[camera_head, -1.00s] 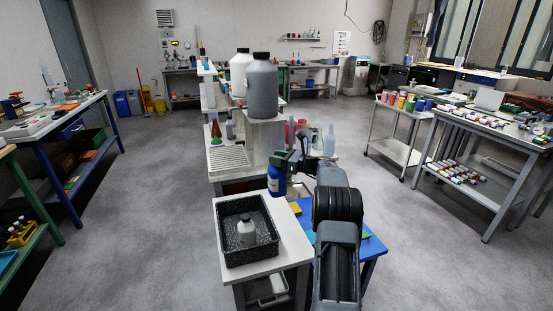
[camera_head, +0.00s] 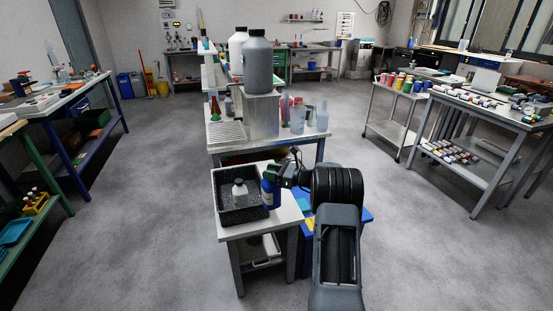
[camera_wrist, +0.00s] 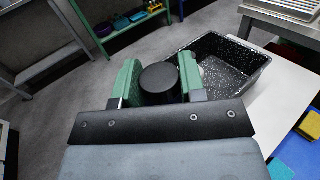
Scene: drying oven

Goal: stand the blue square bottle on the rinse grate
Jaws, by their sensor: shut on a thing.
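The blue bottle (camera_head: 270,195) is upright in my gripper (camera_head: 274,177), at the right side of the black speckled tray in the head view. I cannot tell whether its base touches the white table. In the wrist view, the green fingers of my gripper (camera_wrist: 160,82) are shut around its black cap (camera_wrist: 159,77), which hides the body. The rinse grate (camera_head: 226,132) is a pale ribbed panel at the left of the farther bench, apart from the bottle. A ribbed corner of it shows at the top right of the wrist view (camera_wrist: 298,8).
The black speckled tray (camera_head: 243,217) on the white table (camera_head: 287,213) holds a white, dark-capped bottle (camera_head: 240,193). A blue surface (camera_head: 307,228) lies low on the right.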

